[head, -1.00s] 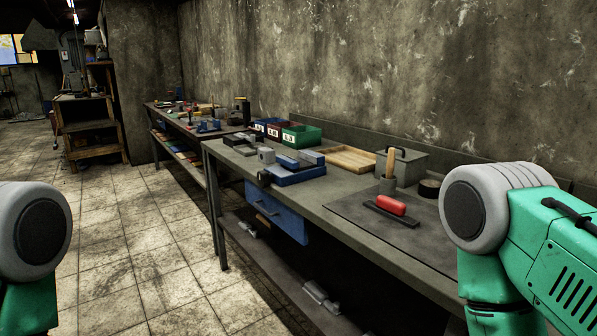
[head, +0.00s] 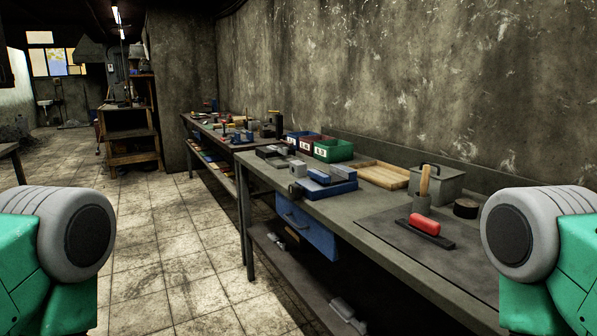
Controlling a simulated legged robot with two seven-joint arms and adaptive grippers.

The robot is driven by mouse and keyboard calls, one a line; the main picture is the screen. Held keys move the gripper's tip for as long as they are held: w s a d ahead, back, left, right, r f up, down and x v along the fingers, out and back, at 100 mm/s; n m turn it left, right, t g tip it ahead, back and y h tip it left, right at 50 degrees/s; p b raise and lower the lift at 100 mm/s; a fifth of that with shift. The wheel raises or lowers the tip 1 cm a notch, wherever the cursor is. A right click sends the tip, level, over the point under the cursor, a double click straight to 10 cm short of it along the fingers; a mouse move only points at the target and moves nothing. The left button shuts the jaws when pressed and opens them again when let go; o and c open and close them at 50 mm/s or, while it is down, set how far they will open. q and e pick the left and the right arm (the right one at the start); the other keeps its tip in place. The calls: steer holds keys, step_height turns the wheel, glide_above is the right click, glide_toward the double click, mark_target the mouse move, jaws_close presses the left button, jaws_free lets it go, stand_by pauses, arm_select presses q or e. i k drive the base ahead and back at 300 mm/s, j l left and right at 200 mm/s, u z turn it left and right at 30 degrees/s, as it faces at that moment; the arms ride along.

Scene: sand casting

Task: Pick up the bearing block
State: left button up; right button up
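I cannot tell for sure which object is the bearing block. A small light grey block (head: 298,169) stands on the near workbench (head: 375,218), beside a blue vise-like tool (head: 330,183). Darker grey metal pieces (head: 273,152) lie just behind it. They are too small to tell apart. Only parts of my arms show at the left and right edges. Neither gripper is in view.
Red and green bins (head: 333,151), a wooden tray (head: 384,175), a grey lidded box (head: 437,184) and a red-handled tool (head: 425,224) are on the bench. A blue drawer (head: 306,228) hangs below. The tiled floor (head: 170,270) at left is clear.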

mark_target(297, 168)
steer(key=i+j, duration=0.2)
steer(key=i, duration=0.2)
steer(key=i+j+u, duration=0.15)
steer(key=i, duration=0.2)
steer(key=i+j, duration=0.25)
steer(key=i, duration=0.15)
steer(key=u, duration=0.05)
